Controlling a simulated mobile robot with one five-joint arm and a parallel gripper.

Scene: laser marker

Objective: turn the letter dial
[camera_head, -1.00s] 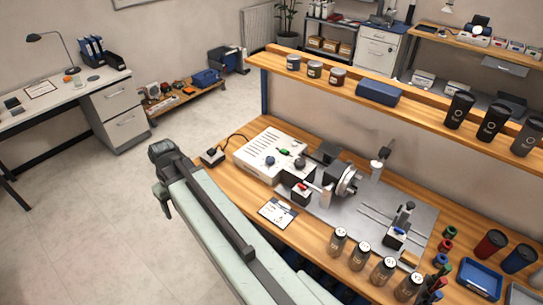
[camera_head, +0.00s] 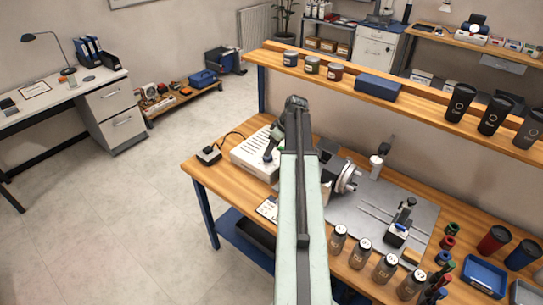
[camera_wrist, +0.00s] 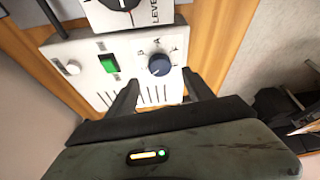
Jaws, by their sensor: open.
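The white controller box (camera_head: 250,156) stands on the wooden bench, partly hidden behind my arm. The dial appears between and beyond the fingertips. No contact shows, and the remaining distance is hard to tell. In the head view my arm hides much of the gripper.
A second dial marked LEVEL (camera_wrist: 118,4) sits at the wrist view's top edge. A chuck (camera_head: 345,177) stands right of my arm. A shelf (camera_head: 420,108) runs behind.

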